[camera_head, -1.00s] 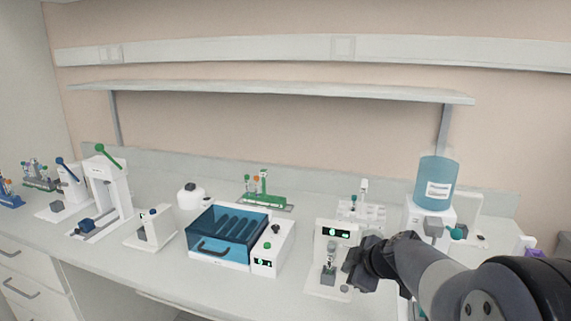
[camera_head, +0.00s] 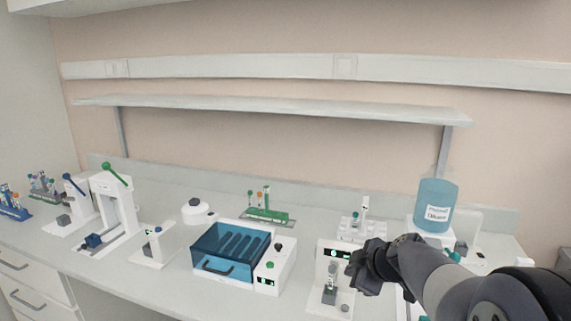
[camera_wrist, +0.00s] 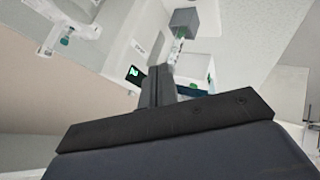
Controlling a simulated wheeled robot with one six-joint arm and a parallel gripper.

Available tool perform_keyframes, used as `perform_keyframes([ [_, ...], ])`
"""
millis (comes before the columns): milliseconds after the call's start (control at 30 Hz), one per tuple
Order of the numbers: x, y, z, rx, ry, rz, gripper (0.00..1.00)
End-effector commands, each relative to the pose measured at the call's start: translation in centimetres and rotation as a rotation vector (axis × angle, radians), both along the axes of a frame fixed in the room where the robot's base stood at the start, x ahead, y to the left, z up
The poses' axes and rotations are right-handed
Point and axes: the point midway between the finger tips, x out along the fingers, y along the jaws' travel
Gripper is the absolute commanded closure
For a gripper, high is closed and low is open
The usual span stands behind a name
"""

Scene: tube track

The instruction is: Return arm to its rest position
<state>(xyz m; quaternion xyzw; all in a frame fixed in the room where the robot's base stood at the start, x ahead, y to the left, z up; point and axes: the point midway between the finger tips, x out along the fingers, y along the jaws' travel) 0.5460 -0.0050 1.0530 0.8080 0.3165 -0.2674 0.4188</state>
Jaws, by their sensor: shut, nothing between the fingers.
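My gripper (camera_head: 356,270) is at the lower right in the head view, in front of the right edge of a white device with a green display (camera_head: 333,251). My dark arm reaches in from the right corner. The gripper is shut and empty. In the wrist view its closed fingers (camera_wrist: 158,86) point up toward a device with a grey block (camera_wrist: 184,20) and a small tube-like part. The device's lit green display (camera_wrist: 135,75) shows left of the fingers. In the head view a small tube stands at the grey block (camera_head: 329,295) of this device, apart from the gripper.
A blue-lidded box (camera_head: 228,249) stands mid-bench, with a green tube rack (camera_head: 268,215) behind it. A blue diluent bottle (camera_head: 436,205) stands right, behind my arm. Press-like devices (camera_head: 115,207) and more racks (camera_head: 12,208) fill the left. A shelf (camera_head: 270,107) spans the wall.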

Motion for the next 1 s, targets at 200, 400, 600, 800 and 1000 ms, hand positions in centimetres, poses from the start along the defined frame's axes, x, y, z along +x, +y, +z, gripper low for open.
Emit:
perform_keyframes([
  [200, -0.1, 0.0, -2.1, 0.002, 0.003, -0.002, 1.00],
  [400, -0.1, 0.0, -6.0, 0.002, 0.004, -0.003, 1.00],
  [600, 0.2, 0.0, -6.1, 0.003, -0.006, 0.002, 1.00],
  [800, 0.1, 0.0, -6.2, 0.003, -0.005, 0.002, 1.00],
  [1000, 0.0, -0.1, -2.8, -0.001, -0.004, -0.003, 1.00],
])
